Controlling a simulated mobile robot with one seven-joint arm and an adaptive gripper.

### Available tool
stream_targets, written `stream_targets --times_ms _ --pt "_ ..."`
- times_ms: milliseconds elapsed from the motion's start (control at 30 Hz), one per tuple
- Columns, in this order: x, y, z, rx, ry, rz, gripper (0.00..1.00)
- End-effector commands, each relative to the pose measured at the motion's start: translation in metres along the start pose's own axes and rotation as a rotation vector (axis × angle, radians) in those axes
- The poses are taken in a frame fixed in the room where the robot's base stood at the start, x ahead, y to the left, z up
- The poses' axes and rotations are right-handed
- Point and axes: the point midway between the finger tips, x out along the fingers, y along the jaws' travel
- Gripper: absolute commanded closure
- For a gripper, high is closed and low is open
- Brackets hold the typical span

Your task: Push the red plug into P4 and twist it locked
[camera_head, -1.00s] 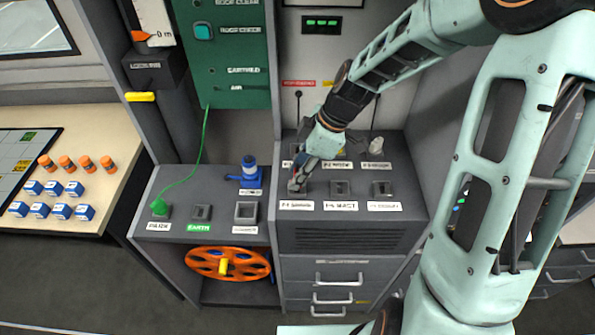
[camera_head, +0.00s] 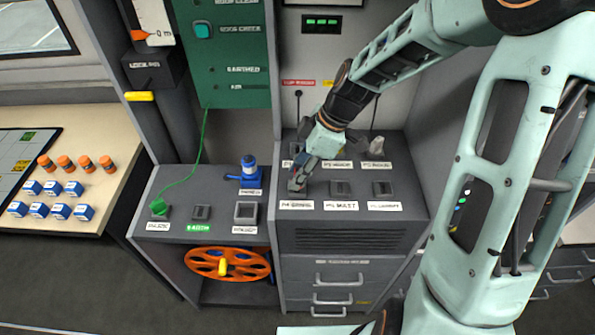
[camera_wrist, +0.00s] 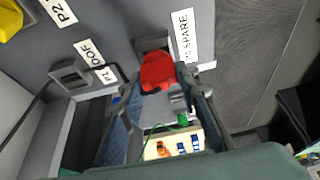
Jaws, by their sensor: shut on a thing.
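The red plug (camera_wrist: 158,70) shows in the wrist view between my fingertips. My gripper (camera_wrist: 162,82) is shut on it. The plug's far end meets the dark socket (camera_wrist: 148,44) beside a white label ending in "SPARE" (camera_wrist: 184,36). How deep it sits and whether it is locked cannot be told. In the head view my gripper (camera_head: 297,184) points down at the front-left socket of the right console, just behind the label that seems to start with P4 (camera_head: 296,205). There the fingers hide the plug and most of the socket.
Two empty sockets lie right of my gripper, at the P5 (camera_head: 340,188) and P6 (camera_head: 382,188) places. A grey plug (camera_head: 376,147) stands behind them. An orange reel (camera_head: 228,263) is below.

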Motion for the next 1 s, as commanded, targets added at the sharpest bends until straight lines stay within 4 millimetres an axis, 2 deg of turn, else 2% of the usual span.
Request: stream_targets --times_ms 1000 --pt "0.015 0.0 0.006 0.0 0.0 0.0 0.94"
